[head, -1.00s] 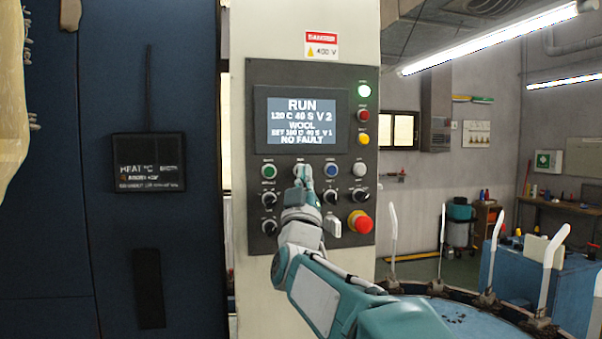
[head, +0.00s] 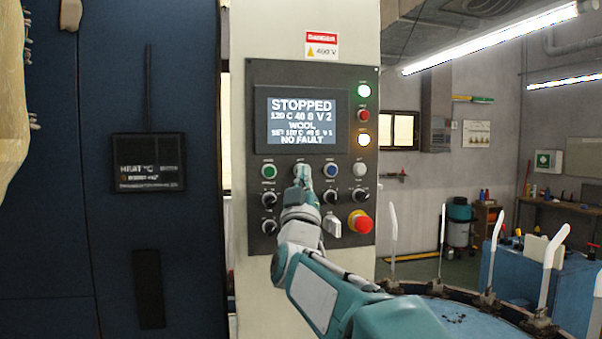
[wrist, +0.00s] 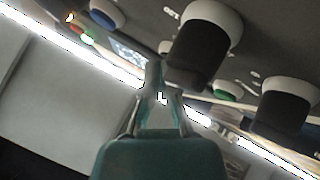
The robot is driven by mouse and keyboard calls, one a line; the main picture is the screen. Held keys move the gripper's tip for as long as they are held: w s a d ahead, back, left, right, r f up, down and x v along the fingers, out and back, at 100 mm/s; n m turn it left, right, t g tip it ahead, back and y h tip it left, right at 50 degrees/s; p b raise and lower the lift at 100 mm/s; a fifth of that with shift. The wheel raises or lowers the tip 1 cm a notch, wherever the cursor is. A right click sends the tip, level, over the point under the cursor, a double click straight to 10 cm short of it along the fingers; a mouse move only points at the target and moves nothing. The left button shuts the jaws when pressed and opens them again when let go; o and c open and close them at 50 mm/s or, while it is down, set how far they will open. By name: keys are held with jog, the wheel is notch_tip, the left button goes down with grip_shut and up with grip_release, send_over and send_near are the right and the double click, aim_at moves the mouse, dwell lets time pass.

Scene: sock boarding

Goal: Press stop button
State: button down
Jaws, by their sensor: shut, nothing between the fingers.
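The control panel (head: 277,147) stands upright ahead of me in the head view. Its screen (head: 301,120) reads STOPPED, with NO FAULT below. My gripper (head: 302,172) is shut and empty, with its tips at the second button of the top row. In the wrist view, my gripper (wrist: 155,70) points up among dark knobs near the panel.
Black knobs (head: 269,199) sit just below the button row. A red emergency button (head: 360,222) is at the lower right, beside a grey switch (head: 333,224). A round table rim with upright white arms (head: 393,235) stands to the right.

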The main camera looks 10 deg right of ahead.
jog(key=shift+s, duration=0.85)
jog(key=s, duration=0.5)
dwell(0.6)
